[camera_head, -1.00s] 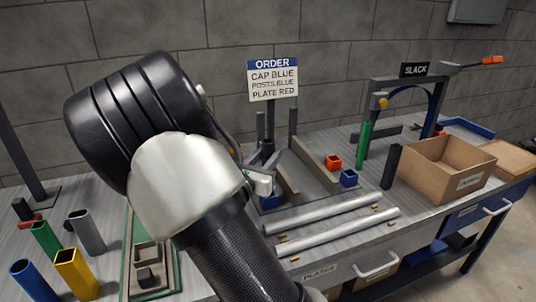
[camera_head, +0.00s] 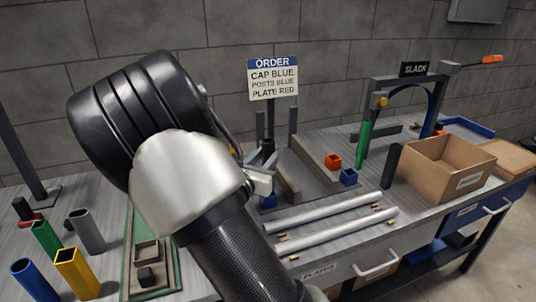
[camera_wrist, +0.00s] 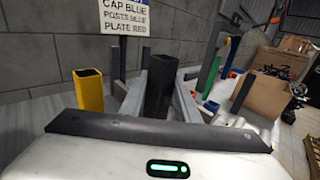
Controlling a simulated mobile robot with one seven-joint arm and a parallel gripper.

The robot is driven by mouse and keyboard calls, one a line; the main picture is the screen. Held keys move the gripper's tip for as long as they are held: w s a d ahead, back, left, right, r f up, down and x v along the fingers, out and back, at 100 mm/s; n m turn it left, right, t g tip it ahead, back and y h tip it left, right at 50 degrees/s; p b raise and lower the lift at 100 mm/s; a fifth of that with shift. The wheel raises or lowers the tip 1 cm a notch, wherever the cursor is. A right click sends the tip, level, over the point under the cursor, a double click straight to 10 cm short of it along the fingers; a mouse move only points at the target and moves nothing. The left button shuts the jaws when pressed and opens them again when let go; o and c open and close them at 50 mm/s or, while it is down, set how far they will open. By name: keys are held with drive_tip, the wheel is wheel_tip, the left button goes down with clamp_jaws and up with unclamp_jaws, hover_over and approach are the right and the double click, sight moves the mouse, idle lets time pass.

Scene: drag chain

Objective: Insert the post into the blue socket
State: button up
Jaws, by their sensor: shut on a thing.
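My gripper (camera_head: 262,179) is at the middle of the bench, partly hidden behind my own wrist, and is shut. A dark grey post (camera_wrist: 160,88) stands upright in the middle of the wrist view, just beyond my gripper housing; it appears to be the thing held. Its dark top (camera_head: 268,150) shows above my gripper in the head view. A blue socket (camera_head: 268,201) is low, just below my gripper, and partly hidden. I cannot tell whether the post's lower end touches it. A yellow post (camera_wrist: 89,90) stands to the left in the wrist view.
Two silver bars (camera_head: 335,230) lie in front. A red part (camera_head: 333,161) and a blue part (camera_head: 348,177) sit to the right. Blue, yellow, green and grey tubes (camera_head: 87,231) stand at left. A cardboard box (camera_head: 430,180) and the slack frame are at right.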

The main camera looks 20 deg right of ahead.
drive_tip(key=shift+f+b, duration=1.85)
drive_tip(key=shift+f, duration=0.8)
drive_tip(key=o, duration=1.2)
drive_tip(key=shift+c, duration=0.2)
drive_tip(key=p+v, duration=0.3)
drive_tip(key=v, duration=1.4)
drive_tip(key=shift+s+a+r, duration=0.1)
drive_tip(key=shift+s, duration=0.05)
